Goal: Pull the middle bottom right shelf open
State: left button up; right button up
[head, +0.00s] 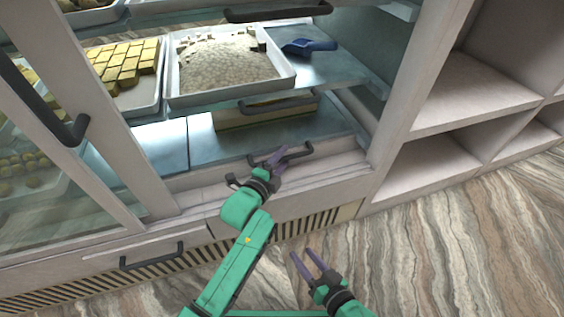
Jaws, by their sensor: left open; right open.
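The counter's right-hand opening holds stacked shelves. The lowest shelf (190,152) shows a bare blue-grey surface, and a dark bar handle (297,153) is at its front edge. My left gripper (273,157) is open at this handle, with its purple fingers overlapping it in the view; I cannot tell whether they touch. The shelf above has its own dark handle (277,104) and carries a tray of pale sweets (286,85). My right gripper (306,264) is open and empty, lower down in front of the cabinet, above the floor.
A blue scoop (310,46) lies right of the tray. Another tray holds yellow sweets (127,65). A glass door with a dark handle (60,122) is at left. A lower drawer handle (152,257) is below. Empty cubbies (465,90) stand right; the marbled floor (440,250) is clear.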

pick_arm(q)
jog(key=shift+c, duration=0.3)
grip_shut()
dwell(1.1)
